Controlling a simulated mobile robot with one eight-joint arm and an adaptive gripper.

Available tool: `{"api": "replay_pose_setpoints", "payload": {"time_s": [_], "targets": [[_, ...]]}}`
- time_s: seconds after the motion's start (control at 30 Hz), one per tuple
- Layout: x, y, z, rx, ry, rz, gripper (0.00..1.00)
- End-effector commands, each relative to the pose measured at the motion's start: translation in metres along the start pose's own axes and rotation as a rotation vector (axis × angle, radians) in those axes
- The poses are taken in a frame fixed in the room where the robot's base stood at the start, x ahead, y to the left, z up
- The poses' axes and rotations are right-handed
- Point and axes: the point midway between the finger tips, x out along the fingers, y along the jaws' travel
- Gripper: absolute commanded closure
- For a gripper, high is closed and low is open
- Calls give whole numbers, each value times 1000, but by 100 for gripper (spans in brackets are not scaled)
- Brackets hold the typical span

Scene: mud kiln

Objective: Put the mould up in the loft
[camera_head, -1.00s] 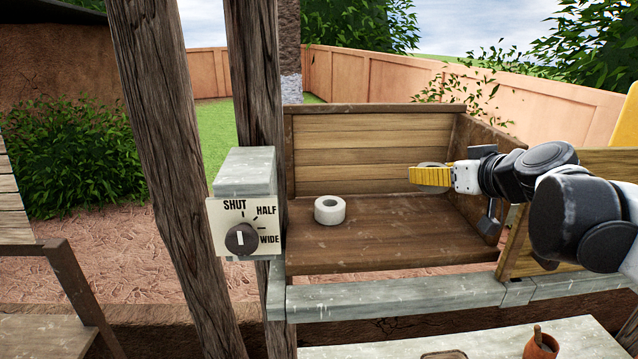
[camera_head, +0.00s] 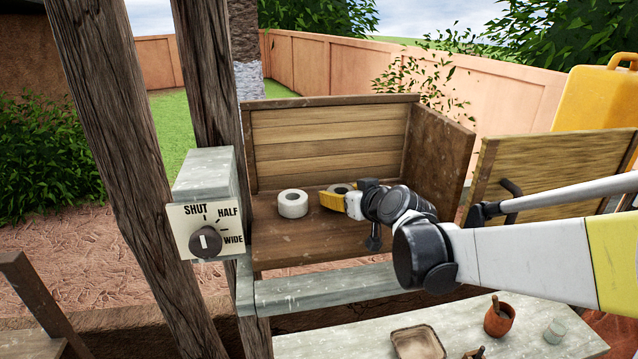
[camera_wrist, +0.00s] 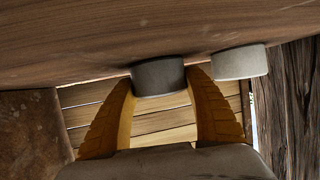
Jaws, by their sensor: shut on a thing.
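The mould looks like a grey ring (camera_head: 341,187). My gripper (camera_head: 334,199) is shut on it, with its yellow fingers on either side; in the wrist view the mould (camera_wrist: 158,76) sits between the fingertips. The loft appears to be the open-fronted wooden box (camera_head: 330,135). My gripper is inside it with the mould low over its floor; I cannot tell whether the mould touches the floor. A similar white ring (camera_head: 292,203) stands on the floor just left of the mould, and also shows in the wrist view (camera_wrist: 239,62).
A dial box (camera_head: 203,220) marked SHUT, HALF, WIDE is fixed by the posts at left. The wooden door (camera_head: 550,165) hangs open at right. A bench below holds a shallow tray (camera_head: 418,342), a clay pot (camera_head: 499,320) and a small jar (camera_head: 554,332).

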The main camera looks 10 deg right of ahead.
Motion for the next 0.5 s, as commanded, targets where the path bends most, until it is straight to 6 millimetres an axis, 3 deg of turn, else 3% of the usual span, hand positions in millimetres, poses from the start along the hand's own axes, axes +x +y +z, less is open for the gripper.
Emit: {"api": "replay_pose_setpoints", "payload": {"time_s": [0.3,0.33,0.4,0.5], "targets": [[2,0,4,0,0,0,78],[1,0,4,0,0,0,34],[1,0,3,0,0,0,18],[1,0,3,0,0,0,18]]}}
